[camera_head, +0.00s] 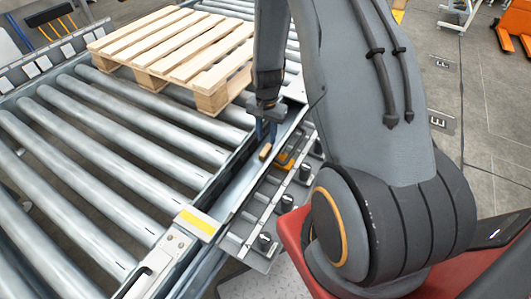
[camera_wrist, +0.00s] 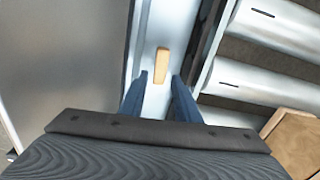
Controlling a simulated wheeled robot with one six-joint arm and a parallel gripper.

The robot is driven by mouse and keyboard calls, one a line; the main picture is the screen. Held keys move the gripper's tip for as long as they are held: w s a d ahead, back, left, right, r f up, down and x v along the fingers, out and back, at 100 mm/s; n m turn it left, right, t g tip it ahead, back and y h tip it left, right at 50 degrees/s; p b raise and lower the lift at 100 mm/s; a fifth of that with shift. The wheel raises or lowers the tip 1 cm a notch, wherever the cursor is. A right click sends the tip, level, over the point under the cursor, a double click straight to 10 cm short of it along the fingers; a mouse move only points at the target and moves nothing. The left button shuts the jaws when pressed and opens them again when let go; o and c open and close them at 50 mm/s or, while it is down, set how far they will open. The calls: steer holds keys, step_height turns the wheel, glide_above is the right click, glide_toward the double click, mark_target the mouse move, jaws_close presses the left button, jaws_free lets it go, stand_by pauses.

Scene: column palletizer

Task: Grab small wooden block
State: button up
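The small wooden block (camera_wrist: 162,66) lies on a flat pale metal rail in the wrist view, its long side running along the rail. It also shows in the head view (camera_head: 265,152), on the rail beside the rollers. My gripper (camera_wrist: 159,82) has its two blue fingers apart, with an empty gap between them. The block sits just beyond the fingertips, roughly in line with the gap. In the head view my gripper (camera_head: 266,132) points down at the rail close to the block, partly hidden by my arm.
A wooden pallet (camera_head: 180,50) rests on the roller conveyor (camera_head: 110,150) at the back. The conveyor's metal rail (camera_head: 230,187) runs alongside, with a yellow label (camera_head: 197,222) near its front. A lower strip with black knobs (camera_head: 265,240) lies right of the rail.

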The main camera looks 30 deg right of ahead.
mark_target(266, 149)
steer(key=shift+a+f+p, duration=0.1)
steer(key=shift+f+p, duration=0.35)
steer(key=shift+f, duration=3.2)
jaws_close()
